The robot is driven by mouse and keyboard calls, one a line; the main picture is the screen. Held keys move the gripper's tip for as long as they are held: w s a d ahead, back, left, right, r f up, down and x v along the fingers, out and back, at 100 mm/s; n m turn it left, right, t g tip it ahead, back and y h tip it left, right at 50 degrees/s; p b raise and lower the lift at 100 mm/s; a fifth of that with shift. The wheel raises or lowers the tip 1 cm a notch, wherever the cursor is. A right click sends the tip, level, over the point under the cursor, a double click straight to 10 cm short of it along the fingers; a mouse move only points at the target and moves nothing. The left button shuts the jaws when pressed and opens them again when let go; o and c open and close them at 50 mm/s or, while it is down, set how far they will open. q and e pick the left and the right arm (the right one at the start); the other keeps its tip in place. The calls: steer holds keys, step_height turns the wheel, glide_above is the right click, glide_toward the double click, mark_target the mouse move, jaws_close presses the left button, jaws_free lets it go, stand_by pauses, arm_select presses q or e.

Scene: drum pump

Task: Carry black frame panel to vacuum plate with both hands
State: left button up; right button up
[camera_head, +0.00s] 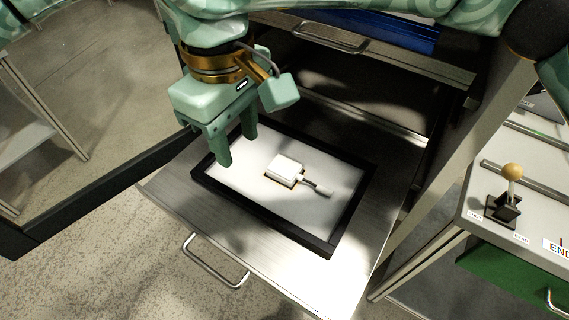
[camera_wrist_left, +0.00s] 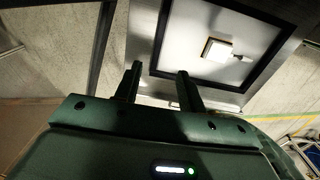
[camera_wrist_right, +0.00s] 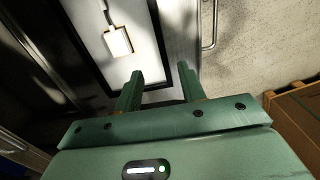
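The panel with the black frame (camera_head: 262,213) lies flat on a metal drawer tray (camera_head: 165,190). Its white face carries a small white block (camera_head: 285,167) with a cable-like stub. My right gripper (camera_head: 237,150) is open and empty over the panel's left edge in the head view. In the right wrist view its fingers (camera_wrist_right: 158,80) are apart near the black frame (camera_wrist_right: 158,45). My left gripper (camera_wrist_left: 157,80) is open and empty, seen in the left wrist view with the frame (camera_wrist_left: 161,35) ahead of it. I cannot tell which surface is the vacuum plate.
The pulled-out drawer has a handle (camera_head: 215,262); a higher drawer with a handle (camera_head: 330,38) overhangs behind. A dark beam (camera_head: 100,195) runs along the left. At right stands a control table with a ball-topped lever (camera_head: 511,173).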

mark_target(250, 202)
arm_select(q)
step_height(250, 202, down, 17)
steer(key=shift+w+r, duration=0.1)
arm_select(e)
step_height(250, 202, down, 17)
steer(key=shift+w+r, duration=0.15)
steer(key=shift+r, duration=0.05)
arm_select(q)
jaws_close()
arm_select(e)
jaws_close()
arm_select(q)
steer(key=shift+r, duration=0.1)
arm_select(e)
steer(key=shift+w+r, duration=0.1)
stand_by(0.6)
